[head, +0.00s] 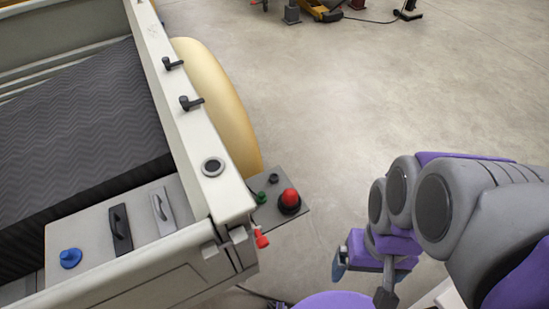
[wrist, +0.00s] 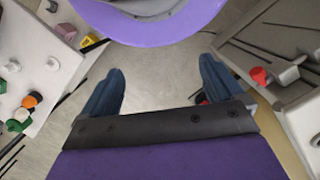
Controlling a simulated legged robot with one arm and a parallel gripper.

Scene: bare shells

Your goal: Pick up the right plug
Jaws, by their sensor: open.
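No plug can be named with certainty. A red fitting (head: 262,239) sticks out at the lower right corner of the pale truck bed; a red fitting also shows at the right in the wrist view (wrist: 260,75). A red dome (head: 289,198) stands on a small grey panel beside the bed, with a green knob (head: 261,197) and a dark knob (head: 273,179). My gripper (wrist: 161,68) is open, its two blue fingers apart with floor visible between them. In the head view it hangs right of the panel, apart from it. A small red bit shows partly hidden by the right finger.
The truck bed (head: 178,105) fills the left, with a blue knob (head: 71,258), black handle (head: 119,230) and silver handle (head: 163,211) on a ledge. In the wrist view a panel (wrist: 40,60) with coloured knobs stands left. The concrete floor (head: 330,100) is mostly clear.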

